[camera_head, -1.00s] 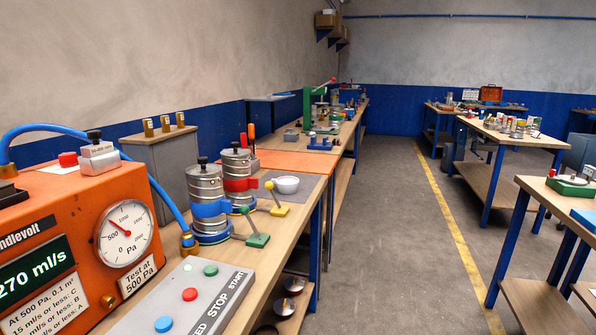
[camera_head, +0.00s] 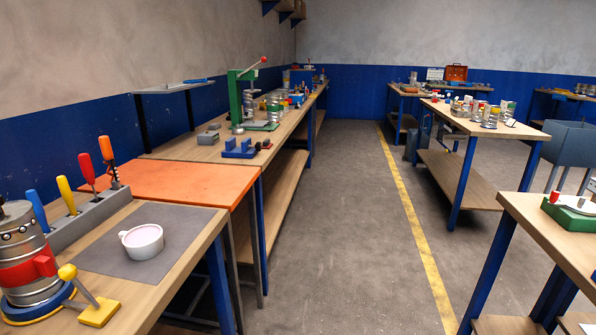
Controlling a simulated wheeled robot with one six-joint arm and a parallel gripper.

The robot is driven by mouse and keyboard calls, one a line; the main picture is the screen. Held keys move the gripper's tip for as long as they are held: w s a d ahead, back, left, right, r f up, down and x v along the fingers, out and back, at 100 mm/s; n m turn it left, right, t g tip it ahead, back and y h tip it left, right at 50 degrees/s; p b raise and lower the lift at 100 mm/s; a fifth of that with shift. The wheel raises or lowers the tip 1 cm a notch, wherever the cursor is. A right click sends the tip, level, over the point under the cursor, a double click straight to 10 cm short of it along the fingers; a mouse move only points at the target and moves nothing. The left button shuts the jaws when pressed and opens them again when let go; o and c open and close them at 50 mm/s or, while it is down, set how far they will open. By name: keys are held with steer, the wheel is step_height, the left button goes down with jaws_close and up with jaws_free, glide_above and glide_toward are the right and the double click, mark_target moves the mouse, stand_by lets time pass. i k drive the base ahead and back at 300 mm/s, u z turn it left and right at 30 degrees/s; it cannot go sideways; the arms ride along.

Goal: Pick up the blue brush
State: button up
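I cannot clearly make out a blue brush in this view. A small blue item (camera_head: 197,80) lies on top of the grey stand (camera_head: 160,90) by the left wall, too small to tell what it is. A blue handle (camera_head: 37,210) stands upright in a grey tool rack, beside yellow, red and orange handles. A white cup (camera_head: 143,243) sits on a grey mat on the near left bench. My gripper is not in view.
A metal canister with a red clamp (camera_head: 28,268) and a yellow-based lever (camera_head: 97,310) stand at the near left. An orange bench top (camera_head: 170,180) follows, then a green press (camera_head: 238,100). The aisle with the yellow line (camera_head: 410,215) is clear between benches.

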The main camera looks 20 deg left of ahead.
mark_target(32, 196)
steer(key=u, duration=0.4)
steer(key=i, duration=1.1)
steer(key=u, duration=1.7)
steer(key=i, duration=0.85)
steer(key=u, duration=0.75)
